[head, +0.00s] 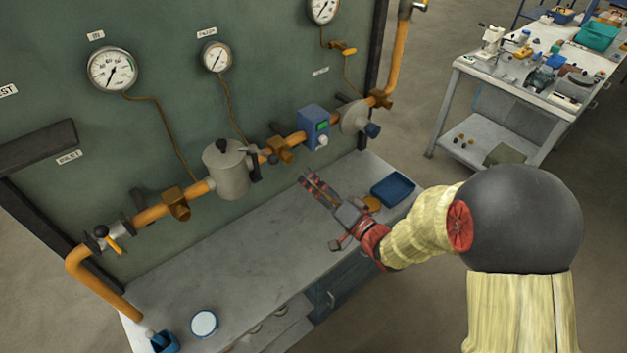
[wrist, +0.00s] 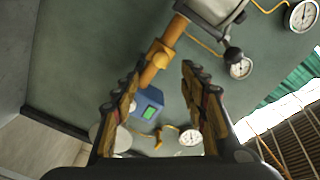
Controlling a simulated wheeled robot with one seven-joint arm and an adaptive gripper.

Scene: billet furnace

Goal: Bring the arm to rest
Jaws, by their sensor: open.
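My gripper (head: 319,188) is over the grey bench top, in front of the orange pipe run on the green panel. In the wrist view my gripper (wrist: 163,105) shows its two fingers spread apart with nothing held between them. Beyond the fingers are the orange pipe (wrist: 165,45) and a blue box with a green display (wrist: 148,104). My arm reaches in from the right of the head view, bent at the dark round joint.
The bench (head: 225,265) carries a blue tray (head: 393,189), an orange round piece (head: 372,203) near my wrist and a white round dish (head: 204,323). A grey canister (head: 228,170) sits on the pipe. A cluttered table (head: 535,62) stands at the back right, with open floor before it.

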